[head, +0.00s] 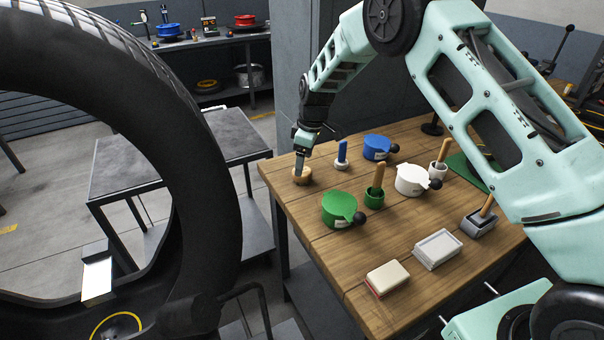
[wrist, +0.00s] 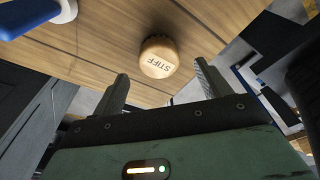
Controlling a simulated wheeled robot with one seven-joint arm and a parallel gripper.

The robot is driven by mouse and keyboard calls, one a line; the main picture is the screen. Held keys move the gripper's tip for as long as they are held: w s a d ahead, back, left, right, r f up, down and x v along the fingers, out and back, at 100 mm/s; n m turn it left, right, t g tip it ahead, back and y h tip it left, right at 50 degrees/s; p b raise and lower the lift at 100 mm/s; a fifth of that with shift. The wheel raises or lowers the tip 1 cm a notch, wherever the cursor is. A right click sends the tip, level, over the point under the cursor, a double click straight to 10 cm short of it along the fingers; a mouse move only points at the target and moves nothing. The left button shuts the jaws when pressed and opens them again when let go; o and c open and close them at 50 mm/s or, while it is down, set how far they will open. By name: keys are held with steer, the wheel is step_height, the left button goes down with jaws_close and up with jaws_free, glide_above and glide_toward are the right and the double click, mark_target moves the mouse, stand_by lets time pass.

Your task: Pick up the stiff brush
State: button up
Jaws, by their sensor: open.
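The stiff brush (head: 301,177) is a short, round, light-wood piece standing at the left edge of the wooden bench (head: 330,256). In the wrist view its round top (wrist: 160,58) bears the word STIFF. My gripper (head: 300,167) is directly above the brush in the head view, pointing down. In the wrist view the two fingers of my gripper (wrist: 161,70) are apart, with the brush showing between and beyond their tips. Nothing is held. I cannot tell whether the fingertips are level with the brush. Its underside is hidden.
A blue-handled brush (head: 341,155) stands close to the right. Lidded blue (head: 377,146), green (head: 340,207) and white (head: 410,179) pots, handled cups and trays fill the bench beyond. A large tyre (head: 205,150) stands at left. The bench's front-left corner area is clear.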

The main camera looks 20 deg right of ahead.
steer(key=shift+w+a+f+p, duration=0.15)
steer(key=shift+f+p, duration=0.35)
steer(key=shift+f, duration=0.75)
steer(key=shift+w+a+f+p, duration=0.15)
steer(key=shift+f+p, duration=0.3)
steer(key=shift+f, duration=0.75)
steer(key=shift+c, duration=0.3)
steer(key=c, duration=1)
step_height(320, 180, up, 10)
steer(key=b, duration=0.2)
steer(key=shift+b, duration=0.35)
steer(key=shift+o, duration=0.4)
